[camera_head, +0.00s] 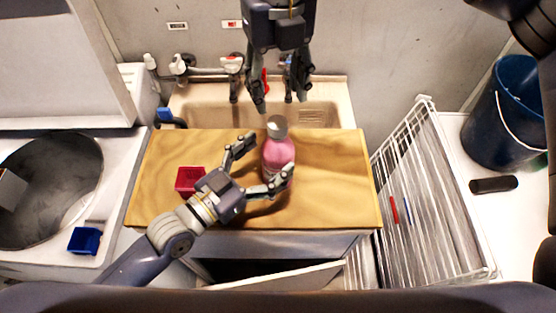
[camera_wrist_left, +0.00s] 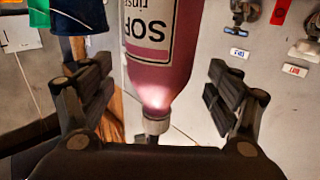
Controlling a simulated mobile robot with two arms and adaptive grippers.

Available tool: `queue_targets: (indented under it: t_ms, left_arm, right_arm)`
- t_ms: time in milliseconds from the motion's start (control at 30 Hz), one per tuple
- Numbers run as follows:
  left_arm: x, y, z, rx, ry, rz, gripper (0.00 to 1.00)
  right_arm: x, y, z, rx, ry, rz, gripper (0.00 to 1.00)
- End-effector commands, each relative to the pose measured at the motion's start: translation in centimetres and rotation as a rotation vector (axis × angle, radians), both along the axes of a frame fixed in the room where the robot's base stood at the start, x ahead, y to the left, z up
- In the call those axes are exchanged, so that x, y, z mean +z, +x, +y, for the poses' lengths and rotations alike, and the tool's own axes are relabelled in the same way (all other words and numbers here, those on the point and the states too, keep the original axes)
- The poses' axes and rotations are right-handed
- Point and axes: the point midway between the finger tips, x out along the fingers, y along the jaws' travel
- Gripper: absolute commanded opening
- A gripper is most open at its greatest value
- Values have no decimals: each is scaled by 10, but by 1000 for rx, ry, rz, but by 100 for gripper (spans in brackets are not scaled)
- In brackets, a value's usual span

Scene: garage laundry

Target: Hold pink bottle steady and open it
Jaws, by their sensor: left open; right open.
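The pink bottle (camera_head: 279,156) stands upright on the wooden board (camera_head: 335,190), with its grey cap (camera_head: 277,126) on top. My left gripper (camera_head: 262,166) is open, with one finger on each side of the bottle. In the left wrist view the bottle (camera_wrist_left: 160,70) appears upside down between the spread fingers, with visible gaps on both sides, its cap (camera_wrist_left: 156,126) at the bottom. My right gripper (camera_head: 280,95) points down from above, open, behind and above the cap. Nothing shows between its fingers except a red thing behind.
A small red container (camera_head: 189,179) sits on the board left of my left gripper. A sink (camera_head: 320,95) with taps lies behind the board. A white wire rack (camera_head: 430,190) stands to the right, and a dark blue bucket (camera_head: 510,115) beyond it. The board's right side is clear.

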Motion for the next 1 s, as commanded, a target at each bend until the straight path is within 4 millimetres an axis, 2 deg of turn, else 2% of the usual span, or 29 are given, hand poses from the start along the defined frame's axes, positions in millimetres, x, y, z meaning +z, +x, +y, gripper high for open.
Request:
queue_targets:
  t_ms: [33,233,600,933,967,1000]
  left_arm:
    - [2,6,-7,-1,-4,-3,82]
    - [0,20,-20,0,1,-1,82]
    - [0,23,-24,-1,0,0,82]
    - [0,23,-24,-1,1,1,7]
    - [0,23,-24,-1,1,1,0]
    - [0,23,-24,-1,1,1,0]
  right_arm:
    - [0,0,0,1,1,0,49]
    - [0,0,0,1,1,0,49]
    - [0,0,0,1,1,0,49]
    - [0,0,1,1,1,0,49]
    - [0,0,0,0,1,0,49]
    - [0,0,0,-7,1,0,49]
